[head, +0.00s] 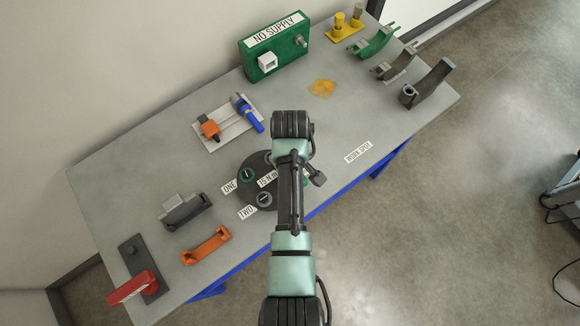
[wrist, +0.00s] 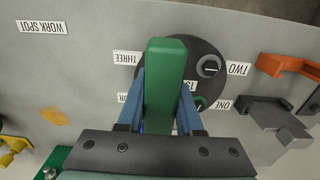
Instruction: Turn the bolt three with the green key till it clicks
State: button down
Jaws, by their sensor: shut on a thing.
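My gripper (wrist: 160,100) is shut on the green key (wrist: 166,70), a long green block between its blue fingers in the wrist view. The key stands over the round dark plate (wrist: 180,17), beside the label THREE (wrist: 127,58). Bolt three is hidden behind the key, so I cannot tell whether the key sits on it. Bolt two (wrist: 209,66) and bolt one (wrist: 201,103), with a green ring around it, show to the right of the key. In the head view my arm covers part of the plate (head: 257,158), and bolt one (head: 247,175) and bolt two (head: 264,198) are visible.
The green NO SUPPLY box (head: 274,50) stands at the back. A board with orange and blue tools (head: 228,122) lies left of my arm. An orange bracket (head: 206,245), dark bracket (head: 186,211) and red-handled piece (head: 133,287) stand front left. Clear table surrounds the WORK SPOT label (head: 358,152).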

jog(key=shift+f, duration=0.2)
dwell(0.3)
jog(key=shift+r+m+p, duration=0.1)
jog(key=shift+m+p, duration=0.2)
jog(key=shift+m, duration=1.2)
jog(key=shift+m+p, duration=0.6)
jog(key=shift+m, duration=0.9)
jog(key=shift+m+p, duration=0.35)
jog(key=shift+m, duration=1.15)
